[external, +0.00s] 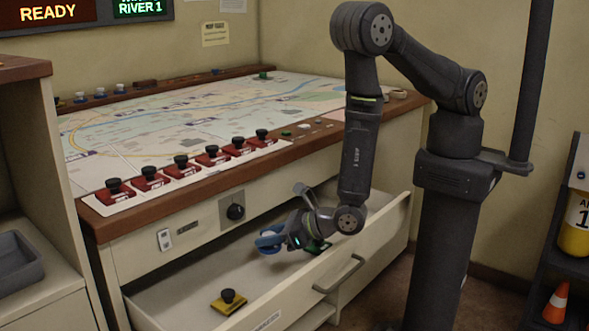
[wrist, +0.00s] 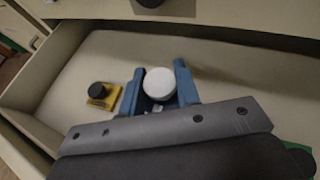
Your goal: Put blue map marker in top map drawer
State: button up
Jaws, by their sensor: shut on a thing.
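The blue map marker (external: 268,241) is held in my gripper (external: 277,238), inside the outline of the pulled-out top map drawer (external: 385,240). In the wrist view its round white top (wrist: 159,83) sits between the two blue fingers of my gripper (wrist: 157,88). The fingers are shut on it, and its lower part is mostly hidden. The drawer floor (wrist: 75,78) shows below and around the marker. I cannot tell exactly how high the marker is above it.
A yellow marker with a black knob (external: 228,301) stands on the drawer floor, left of my gripper. Several red markers (external: 181,167) line the front of the map table (external: 200,123). The drawer's front wall and handle (external: 340,274) are close to my wrist. Much of the drawer floor is bare.

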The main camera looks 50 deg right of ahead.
jog(key=shift+f, duration=0.85)
jog(key=shift+f, duration=0.3)
jog(key=shift+f, duration=0.3)
jog(key=o, duration=1)
jog(key=shift+c, duration=0.2)
jog(key=shift+r, duration=0.1)
jog(key=shift+r, duration=0.3)
jog(key=v, duration=1.2)
jog(key=shift+r, duration=0.15)
